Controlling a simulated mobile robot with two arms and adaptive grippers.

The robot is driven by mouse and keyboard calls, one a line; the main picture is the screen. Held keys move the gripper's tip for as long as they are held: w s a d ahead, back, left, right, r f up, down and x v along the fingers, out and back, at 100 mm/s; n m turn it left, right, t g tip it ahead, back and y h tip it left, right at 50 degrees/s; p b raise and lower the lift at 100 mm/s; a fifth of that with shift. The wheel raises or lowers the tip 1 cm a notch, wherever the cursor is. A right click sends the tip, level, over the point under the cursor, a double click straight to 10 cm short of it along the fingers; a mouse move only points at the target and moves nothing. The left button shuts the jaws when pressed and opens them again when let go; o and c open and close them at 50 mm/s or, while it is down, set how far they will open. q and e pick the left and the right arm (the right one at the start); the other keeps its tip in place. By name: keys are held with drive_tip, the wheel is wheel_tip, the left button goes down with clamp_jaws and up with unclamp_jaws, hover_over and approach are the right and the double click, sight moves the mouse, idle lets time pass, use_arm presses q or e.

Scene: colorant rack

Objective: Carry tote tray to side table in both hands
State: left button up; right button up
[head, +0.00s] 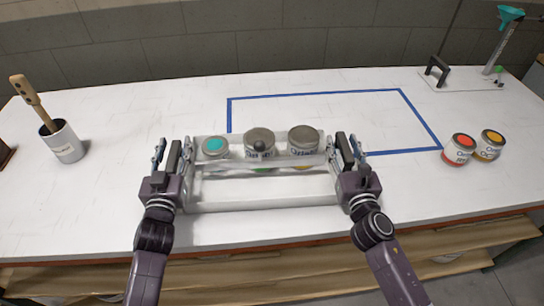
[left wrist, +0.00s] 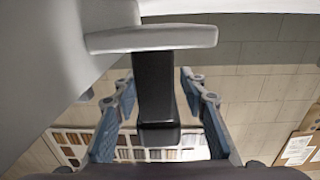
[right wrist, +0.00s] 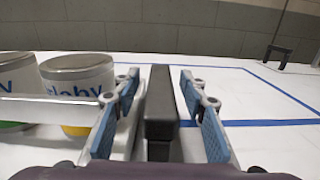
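The white tote tray (head: 260,205) is at the front middle of the white counter, with three lidded paint cans in it: one with a teal-marked lid (head: 215,147) and two with grey lids (head: 259,140) (head: 303,139). Each end has a dark upright handle. My left gripper (head: 172,158) is open around the left handle, which shows between its fingers in the left wrist view (left wrist: 154,85). My right gripper (head: 350,155) is open around the right handle, which shows in the right wrist view (right wrist: 160,105). Gaps show beside both handles. I cannot identify a side table.
A blue tape rectangle (head: 229,112) marks the counter (head: 110,115) behind the tray. A pot with a wooden-handled tool (head: 63,143) stands left. Red-lidded (head: 459,150) and yellow-lidded (head: 489,146) cans stand right. A stand with a teal funnel (head: 510,14) is at the back right.

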use_arm(q)
drive_tip(key=shift+w, duration=0.2)
use_arm(e)
drive_tip(key=shift+w, duration=0.2)
use_arm(q)
clamp_jaws()
use_arm(e)
clamp_jaws()
use_arm(q)
drive_tip(key=shift+r, duration=0.25)
use_arm(e)
drive_tip(key=shift+r, duration=0.25)
